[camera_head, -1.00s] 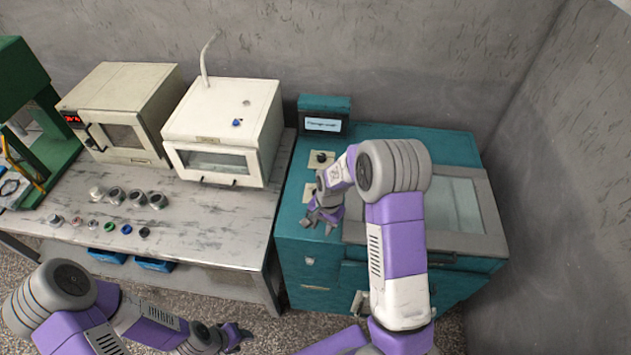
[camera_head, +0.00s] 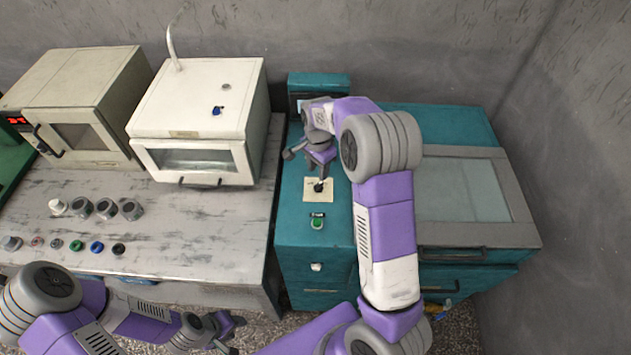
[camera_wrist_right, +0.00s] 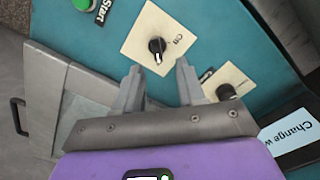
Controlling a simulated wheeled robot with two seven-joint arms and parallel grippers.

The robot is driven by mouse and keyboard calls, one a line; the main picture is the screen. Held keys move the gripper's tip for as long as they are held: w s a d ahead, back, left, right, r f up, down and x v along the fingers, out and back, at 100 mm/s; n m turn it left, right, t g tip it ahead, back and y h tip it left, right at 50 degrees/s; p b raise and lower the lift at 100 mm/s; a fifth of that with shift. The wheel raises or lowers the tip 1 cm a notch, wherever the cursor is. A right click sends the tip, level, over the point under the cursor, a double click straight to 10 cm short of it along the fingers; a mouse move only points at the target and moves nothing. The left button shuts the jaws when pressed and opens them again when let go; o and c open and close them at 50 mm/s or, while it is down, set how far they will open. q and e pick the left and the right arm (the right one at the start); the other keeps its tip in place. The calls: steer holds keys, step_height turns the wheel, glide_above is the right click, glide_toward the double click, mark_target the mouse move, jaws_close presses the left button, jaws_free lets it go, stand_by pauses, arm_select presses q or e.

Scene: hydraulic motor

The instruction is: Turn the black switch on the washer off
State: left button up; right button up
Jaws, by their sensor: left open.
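The washer is the teal machine (camera_head: 430,125) on the right. On its top left a black switch (camera_head: 319,187) sits on a cream plate; in the right wrist view this switch (camera_wrist_right: 157,46) has a white pointer mark. A second black knob (camera_wrist_right: 226,91) on another cream plate shows in the wrist view; in the head view my right arm covers it. My right gripper (camera_head: 306,164) is above the panel, beside the first switch. In the wrist view its fingers (camera_wrist_right: 158,82) are apart with nothing between them, and the switch lies just beyond the tips. My left gripper (camera_head: 229,330) is open and empty, low in front.
A green start button (camera_head: 317,221) is in front of the switch plate. A teal display box (camera_head: 318,83) stands at the washer's back. Two ovens (camera_head: 200,105) and several small parts (camera_head: 95,247) are on the left table.

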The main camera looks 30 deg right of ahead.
mark_target(318, 184)
steer(key=shift+s+f, duration=0.15)
steer(key=shift+f, duration=1.4)
steer(key=shift+s+f, duration=0.1)
steer(key=shift+f, duration=1.45)
jaws_close()
